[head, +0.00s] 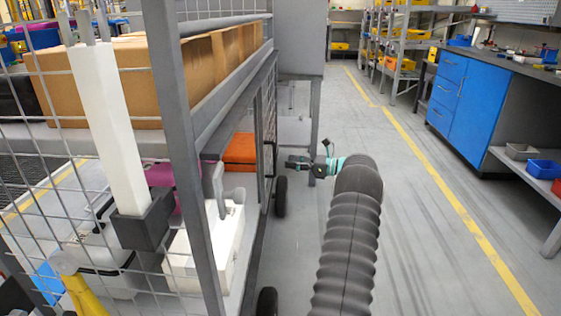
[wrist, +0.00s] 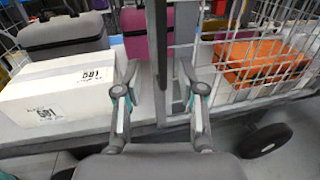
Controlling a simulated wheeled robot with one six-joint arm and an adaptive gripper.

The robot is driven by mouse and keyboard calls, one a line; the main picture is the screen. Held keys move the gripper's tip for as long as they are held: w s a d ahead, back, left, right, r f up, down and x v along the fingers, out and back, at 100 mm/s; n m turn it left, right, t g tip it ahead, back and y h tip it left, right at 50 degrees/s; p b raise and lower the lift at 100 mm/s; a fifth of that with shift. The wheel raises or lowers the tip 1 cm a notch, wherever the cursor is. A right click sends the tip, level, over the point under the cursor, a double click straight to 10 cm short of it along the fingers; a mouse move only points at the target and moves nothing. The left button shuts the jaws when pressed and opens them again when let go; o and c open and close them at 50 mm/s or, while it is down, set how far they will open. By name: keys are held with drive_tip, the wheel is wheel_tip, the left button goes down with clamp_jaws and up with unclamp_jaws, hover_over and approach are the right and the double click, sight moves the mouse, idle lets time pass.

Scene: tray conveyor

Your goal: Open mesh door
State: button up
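The side of a wheeled cage cart shows mesh panels. In the wrist view, a white-framed mesh panel (wrist: 285,75) stands right of a dark grey upright post (wrist: 157,45); more mesh (wrist: 12,60) shows at the far left. I cannot tell for sure which panel is the door. My gripper (wrist: 158,85) is open and empty, its fingers spread to either side of the post in the picture. In the head view my gripper (head: 292,162) points left, close to the cart's side, with a small gap seemingly between them. No contact can be made out.
A cart wheel (wrist: 266,140) is low at right. A blue cabinet (head: 462,95) stands right; the aisle floor is clear.

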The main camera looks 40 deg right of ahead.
drive_tip(key=v, duration=0.5)
idle(0.6)
